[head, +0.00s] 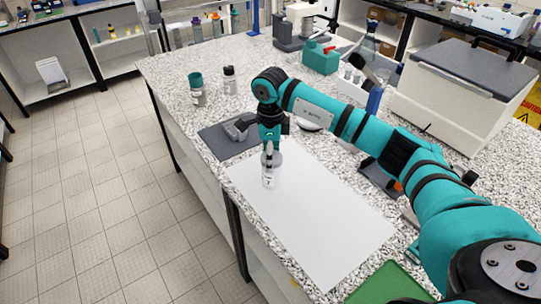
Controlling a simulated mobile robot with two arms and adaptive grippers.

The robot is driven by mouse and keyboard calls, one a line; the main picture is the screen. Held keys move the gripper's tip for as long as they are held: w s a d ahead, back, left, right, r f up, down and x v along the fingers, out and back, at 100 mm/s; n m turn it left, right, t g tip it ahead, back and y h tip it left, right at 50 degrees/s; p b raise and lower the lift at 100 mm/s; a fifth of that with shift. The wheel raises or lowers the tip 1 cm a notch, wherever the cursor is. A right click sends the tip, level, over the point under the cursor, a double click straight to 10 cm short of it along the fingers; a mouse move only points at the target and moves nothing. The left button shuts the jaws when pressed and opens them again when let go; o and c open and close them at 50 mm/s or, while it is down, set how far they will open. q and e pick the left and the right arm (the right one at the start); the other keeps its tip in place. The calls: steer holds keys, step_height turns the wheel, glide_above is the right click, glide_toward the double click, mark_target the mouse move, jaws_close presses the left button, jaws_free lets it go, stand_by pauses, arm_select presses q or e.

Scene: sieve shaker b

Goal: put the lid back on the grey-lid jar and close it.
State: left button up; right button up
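The jar (269,181), a small pale container with a label, stands upright near the back left of a white sheet on the bench. A grey lid (278,158) shows at its top; I cannot tell whether it is seated or just above the rim. My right gripper (268,160) comes in from the right and points straight down over the jar, its fingers at the lid. The fingers overlap in this view, so their opening and grip on the lid are unclear. My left gripper is not in view.
The white sheet (320,215) is otherwise clear. A dark mat (217,143) with a grey device (240,127) lies behind it. A teal-capped jar (197,92) and a dark-capped jar (229,86) stand farther back. A large grey-topped box (445,105) stands right, beyond my arm.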

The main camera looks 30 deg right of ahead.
steer(key=shift+f, duration=0.1)
steer(key=o, duration=0.9)
steer(key=shift+r+p, duration=2)
steer(key=shift+r, duration=1.55)
